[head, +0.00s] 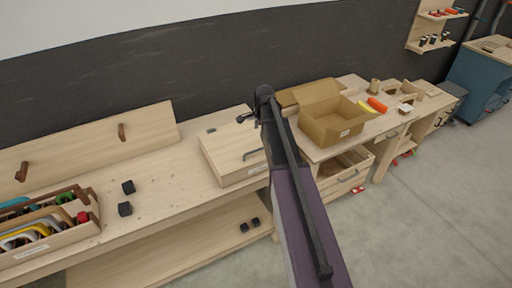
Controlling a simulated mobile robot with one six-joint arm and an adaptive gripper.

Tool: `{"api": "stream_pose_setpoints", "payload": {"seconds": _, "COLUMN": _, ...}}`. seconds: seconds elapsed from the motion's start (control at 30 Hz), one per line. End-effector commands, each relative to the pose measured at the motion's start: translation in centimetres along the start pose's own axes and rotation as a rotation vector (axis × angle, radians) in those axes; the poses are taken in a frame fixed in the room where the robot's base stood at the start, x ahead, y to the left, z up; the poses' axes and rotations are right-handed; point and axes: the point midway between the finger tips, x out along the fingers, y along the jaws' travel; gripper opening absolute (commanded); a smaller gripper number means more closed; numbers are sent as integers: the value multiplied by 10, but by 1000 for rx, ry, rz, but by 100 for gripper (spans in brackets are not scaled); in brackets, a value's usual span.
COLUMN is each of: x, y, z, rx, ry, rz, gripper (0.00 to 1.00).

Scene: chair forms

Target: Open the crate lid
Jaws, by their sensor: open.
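The crate (244,175) is a pale wooden box on the workbench, left of my arm. Its flat lid (225,142) lies shut on top. A dark bar handle (252,155) sits at the front edge of the crate, near its right end. My gripper (243,119) shows small and dark at the end of my arm, over the back right part of the crate. It looks empty and apart from the handle. My arm hides the crate's right end, and finger detail is too small to make out.
An open cardboard box (330,128) stands right of my arm. A wooden tray of coloured-handled tools (48,228) is at the left, with black cubes (125,209) beside it. Bare bench lies left of the crate. A dark wall runs behind.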

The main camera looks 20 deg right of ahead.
Motion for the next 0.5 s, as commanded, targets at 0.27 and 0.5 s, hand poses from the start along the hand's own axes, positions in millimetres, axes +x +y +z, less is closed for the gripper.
{"api": "stream_pose_setpoints", "payload": {"seconds": 0.27, "x": 1, "y": 0, "z": 0, "rx": -1, "ry": 0, "rz": 0, "gripper": 53}}
{"api": "stream_pose_setpoints", "payload": {"seconds": 0.5, "x": 6, "y": 1, "z": 1, "rx": -3, "ry": 0, "rz": 0, "gripper": 53}}
